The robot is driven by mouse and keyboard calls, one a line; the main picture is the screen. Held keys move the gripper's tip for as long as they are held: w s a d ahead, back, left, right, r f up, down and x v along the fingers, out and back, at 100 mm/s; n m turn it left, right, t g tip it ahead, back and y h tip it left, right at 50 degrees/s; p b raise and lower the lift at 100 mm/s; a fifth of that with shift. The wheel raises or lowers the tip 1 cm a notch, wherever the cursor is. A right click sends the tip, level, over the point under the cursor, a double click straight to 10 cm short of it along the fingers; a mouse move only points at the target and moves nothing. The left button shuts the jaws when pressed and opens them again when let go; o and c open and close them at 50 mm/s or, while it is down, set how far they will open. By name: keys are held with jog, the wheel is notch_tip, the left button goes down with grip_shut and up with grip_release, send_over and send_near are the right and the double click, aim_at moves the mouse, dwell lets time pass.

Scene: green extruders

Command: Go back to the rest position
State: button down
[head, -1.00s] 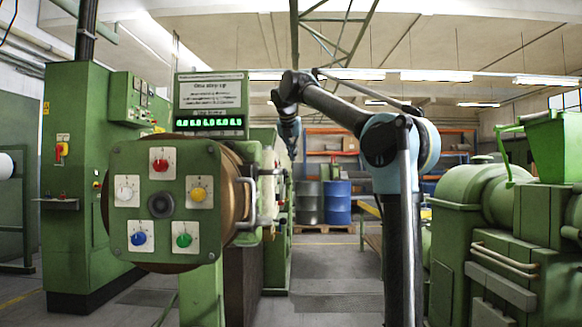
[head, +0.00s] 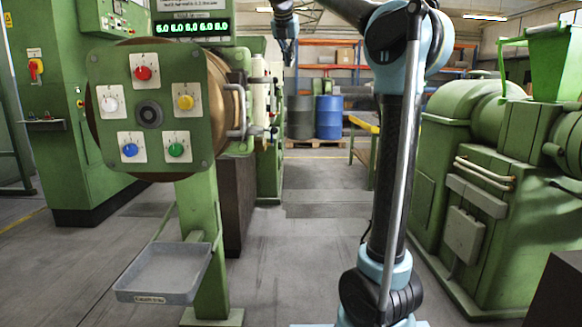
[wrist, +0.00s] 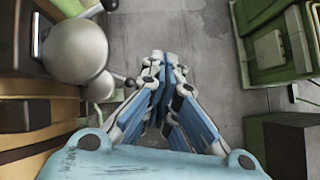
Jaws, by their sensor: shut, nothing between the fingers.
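In the wrist view my gripper (wrist: 166,62) is shut, its blue and grey fingers together with nothing between them, pointing down over bare grey floor. In the head view my black and light-blue arm stands upright right of centre and bends to the left at the top. My gripper is not clearly seen there. The green control panel (head: 150,160) with coloured knobs stands left of the arm, with a lit display (head: 194,27) above it. No object is held.
A grey tray (head: 165,272) juts out low below the panel. A green machine (head: 475,200) stands close on the right, a green cabinet (head: 85,120) on the left. A blue drum (head: 329,117) and a grey drum (head: 300,117) stand at the back. The floor between is clear.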

jog(key=s+d+f+m+g, duration=0.1)
jog(key=s+d+f+m, duration=0.45)
jog(key=f, duration=0.35)
jog(key=s+d+f+m+g, duration=0.1)
jog(key=s+d+f+m, duration=0.5)
jog(key=f, duration=0.3)
jog(key=s+d+f+m+g, duration=0.1)
jog(key=s+d+f+m, duration=0.5)
jog(key=f, duration=0.3)
jog(key=s+d+f+m+g, duration=0.1)
jog(key=s+f+m, duration=0.6)
jog(key=s+f, duration=0.4)
jog(key=s+d+f+m+g+y, duration=0.1)
jog(key=s+f+m, duration=0.7)
jog(key=f, duration=1.1)
jog(key=s, duration=0.4)
jog(key=shift+d+f, duration=0.3)
jog(key=shift+f, duration=0.1)
jog(key=shift+w+f, duration=0.2)
jog(key=shift+w, duration=0.2)
